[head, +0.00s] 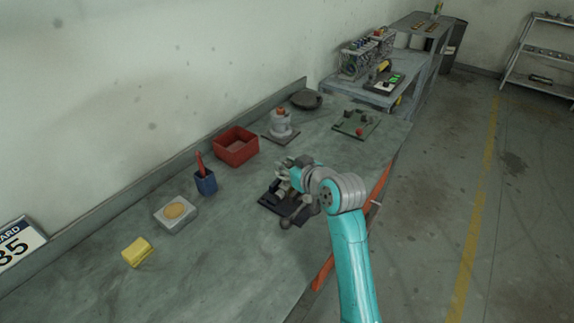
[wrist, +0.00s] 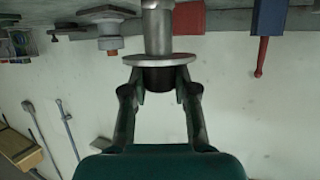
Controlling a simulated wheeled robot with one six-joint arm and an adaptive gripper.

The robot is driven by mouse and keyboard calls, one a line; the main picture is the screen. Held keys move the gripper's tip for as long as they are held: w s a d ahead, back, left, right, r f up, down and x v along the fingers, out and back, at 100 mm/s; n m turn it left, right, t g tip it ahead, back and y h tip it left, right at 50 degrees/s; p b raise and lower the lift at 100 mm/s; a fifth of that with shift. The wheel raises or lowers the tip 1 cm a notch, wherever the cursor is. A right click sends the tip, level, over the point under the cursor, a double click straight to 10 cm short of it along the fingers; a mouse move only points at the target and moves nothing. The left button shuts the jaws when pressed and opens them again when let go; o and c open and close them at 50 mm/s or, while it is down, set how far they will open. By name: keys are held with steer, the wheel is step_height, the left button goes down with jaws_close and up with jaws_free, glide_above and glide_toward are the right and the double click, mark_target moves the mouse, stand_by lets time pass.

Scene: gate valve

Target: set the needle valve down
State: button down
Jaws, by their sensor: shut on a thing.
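My gripper (wrist: 160,90) is shut on the dark end of a metal piece with a wide flange and a grey cylinder (wrist: 157,28), which I take to be the needle valve. In the head view my gripper (head: 287,178) is low over the bench, above a dark plate (head: 274,203). The held piece is mostly hidden there by the gripper and arm. I cannot tell whether it touches the plate. The wrist view appears upside down, with the bench along its top edge.
A blue cup (head: 206,184) with a red tool, a red bin (head: 236,151), a grey block (head: 176,216) and a yellow sponge (head: 137,252) stand left of the gripper. A grey flanged fixture (head: 281,128) and a green board (head: 352,125) are behind. The front-left bench is clear.

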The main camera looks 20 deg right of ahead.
steer(key=shift+f, duration=0.1)
steer(key=c, duration=0.9)
jaws_free()
steer(key=v, duration=1.2)
steer(key=shift+s, duration=0.1)
